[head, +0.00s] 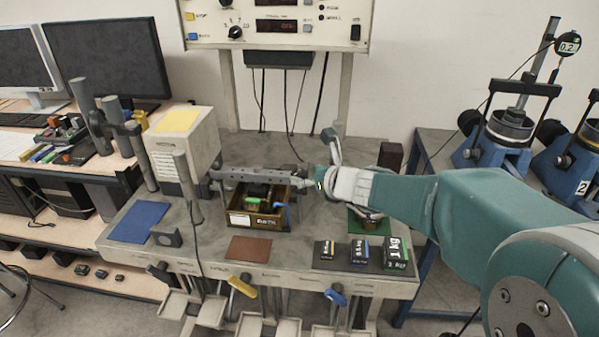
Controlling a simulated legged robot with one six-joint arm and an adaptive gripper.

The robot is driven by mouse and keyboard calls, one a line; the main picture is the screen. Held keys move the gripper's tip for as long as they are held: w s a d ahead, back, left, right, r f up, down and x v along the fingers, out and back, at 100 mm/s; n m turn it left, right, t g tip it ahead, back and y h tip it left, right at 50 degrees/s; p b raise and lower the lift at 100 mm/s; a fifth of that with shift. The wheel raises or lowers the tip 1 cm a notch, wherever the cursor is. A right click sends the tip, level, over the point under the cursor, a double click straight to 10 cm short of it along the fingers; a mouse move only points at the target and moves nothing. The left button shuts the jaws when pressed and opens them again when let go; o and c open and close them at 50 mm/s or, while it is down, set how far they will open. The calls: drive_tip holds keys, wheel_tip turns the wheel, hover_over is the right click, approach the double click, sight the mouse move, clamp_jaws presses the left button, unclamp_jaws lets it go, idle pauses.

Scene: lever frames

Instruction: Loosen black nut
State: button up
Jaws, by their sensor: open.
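My teal arm reaches in from the right to the workbench (215,262). My gripper (312,182) is small in the view, at the right end of a grey horizontal bar (255,175) above a wooden box (255,221). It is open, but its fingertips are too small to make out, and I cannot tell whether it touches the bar. I cannot pick out a black nut for certain; it may be too small or hidden behind my gripper. The box holds small dark, green and blue items.
Weights (397,252) stand at the bench's front right. A blue mat (139,222) and a brown mat (249,248) lie in front. Grey upright posts and a white box (182,150) stand left. Blue machines (500,140) stand at right. A control panel (275,22) is above.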

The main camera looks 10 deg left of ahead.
sight(301, 173)
drive_tip(key=shift+x, duration=1.85)
clamp_jaws()
